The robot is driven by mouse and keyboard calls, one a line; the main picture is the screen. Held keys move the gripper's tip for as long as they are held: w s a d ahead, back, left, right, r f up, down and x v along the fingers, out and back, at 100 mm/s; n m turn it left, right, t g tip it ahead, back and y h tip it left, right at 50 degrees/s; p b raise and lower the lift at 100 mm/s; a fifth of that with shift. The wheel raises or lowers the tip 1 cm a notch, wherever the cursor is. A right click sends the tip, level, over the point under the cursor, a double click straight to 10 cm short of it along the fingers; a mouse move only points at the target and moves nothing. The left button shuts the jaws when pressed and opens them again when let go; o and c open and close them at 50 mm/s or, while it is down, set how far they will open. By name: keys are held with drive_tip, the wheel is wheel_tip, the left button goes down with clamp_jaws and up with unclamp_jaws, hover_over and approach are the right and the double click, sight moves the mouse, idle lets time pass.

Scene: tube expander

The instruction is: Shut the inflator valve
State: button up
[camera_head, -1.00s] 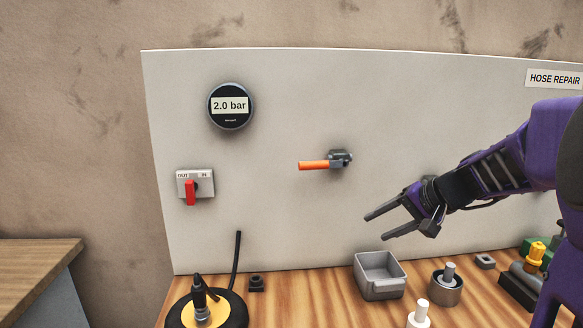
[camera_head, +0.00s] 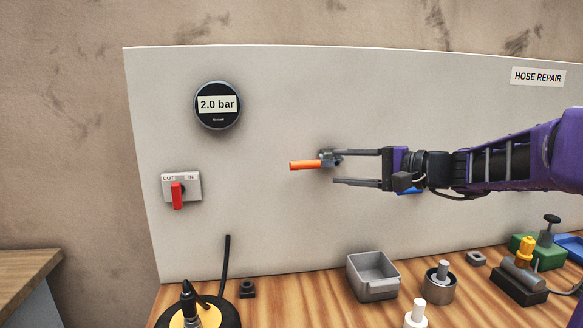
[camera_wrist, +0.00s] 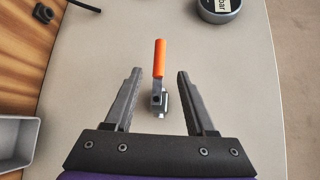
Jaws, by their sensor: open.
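A lever valve with an orange handle (camera_head: 305,165) and a grey metal body (camera_head: 328,158) is mounted on the pale panel. The handle points left in the head view. My gripper (camera_head: 334,167) is open beside the valve, its fingers pointing left toward it. In the wrist view my gripper (camera_wrist: 160,82) has its two fingers spread on either side of the valve body (camera_wrist: 158,103), and the orange handle (camera_wrist: 159,58) extends out past the fingertips. I see no clear contact between fingers and valve. A round gauge (camera_head: 217,105) reads 2.0 bar.
A red OUT/IN switch (camera_head: 177,195) is on the panel at left. Below on the wooden bench are a grey bin (camera_head: 373,284), a metal cup with a peg (camera_head: 440,290), a black-and-yellow round device (camera_head: 190,315) and a clamp tool (camera_head: 525,272). The panel around the valve is clear.

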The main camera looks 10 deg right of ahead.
sight(312, 164)
drive_tip(key=x, duration=1.3)
drive_tip(key=shift+w+b, duration=0.2)
drive_tip(key=shift+b, duration=0.25)
drive_tip(key=shift+a+f, duration=0.1)
clamp_jaws()
idle(0.5)
